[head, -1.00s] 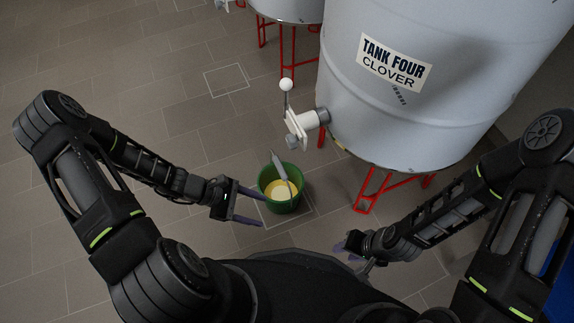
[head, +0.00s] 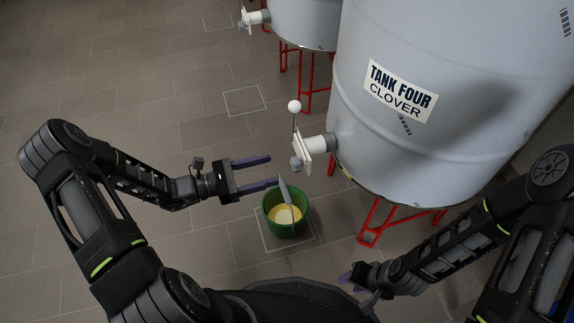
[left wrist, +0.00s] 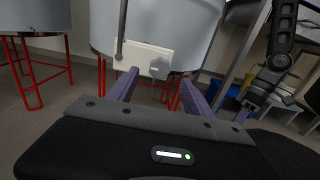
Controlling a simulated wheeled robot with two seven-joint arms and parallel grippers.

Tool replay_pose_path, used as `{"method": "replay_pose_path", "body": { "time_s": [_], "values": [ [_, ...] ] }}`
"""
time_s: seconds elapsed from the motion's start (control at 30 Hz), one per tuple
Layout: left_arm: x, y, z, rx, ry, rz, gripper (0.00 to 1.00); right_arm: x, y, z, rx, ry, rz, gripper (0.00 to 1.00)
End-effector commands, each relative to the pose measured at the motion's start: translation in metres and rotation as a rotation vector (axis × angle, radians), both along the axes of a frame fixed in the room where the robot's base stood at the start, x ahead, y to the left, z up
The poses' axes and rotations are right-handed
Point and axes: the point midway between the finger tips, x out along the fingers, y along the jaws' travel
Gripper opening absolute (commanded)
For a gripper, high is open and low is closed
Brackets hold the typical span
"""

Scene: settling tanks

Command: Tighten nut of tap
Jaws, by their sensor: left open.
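The tap (head: 312,148) is a white gate valve low on the side of the grey tank marked "TANK FOUR CLOVER" (head: 400,90). Its lever with a white ball knob (head: 294,106) stands up. The grey nut (head: 296,164) sits on the tap's near left face. It also shows in the left wrist view (left wrist: 160,68), on the white plate (left wrist: 142,55) beyond my fingers. My left gripper (head: 271,170) is open and empty, to the left of the tap and apart from the nut. My right gripper (head: 350,278) is low at the right, its fingers partly hidden, so its opening is unclear.
A green bucket (head: 268,222) with yellow content and a grey-bladed tool (head: 285,190) stands on the floor below the tap. Red legs (head: 372,222) hold up the tank. Another tank with a tap (head: 250,18) stands behind. The tiled floor at left is clear.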

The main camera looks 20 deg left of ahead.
Motion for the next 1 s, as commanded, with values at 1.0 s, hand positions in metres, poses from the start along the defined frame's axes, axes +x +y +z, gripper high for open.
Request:
{"method": "replay_pose_path", "body": {
  "time_s": [1.0],
  "values": [
    [0.034,-0.054,0.000,0.001,0.000,0.000,0.39,0.003,-0.001,-0.016,-0.002,-0.008,-0.005,0.36]
  ]
}}
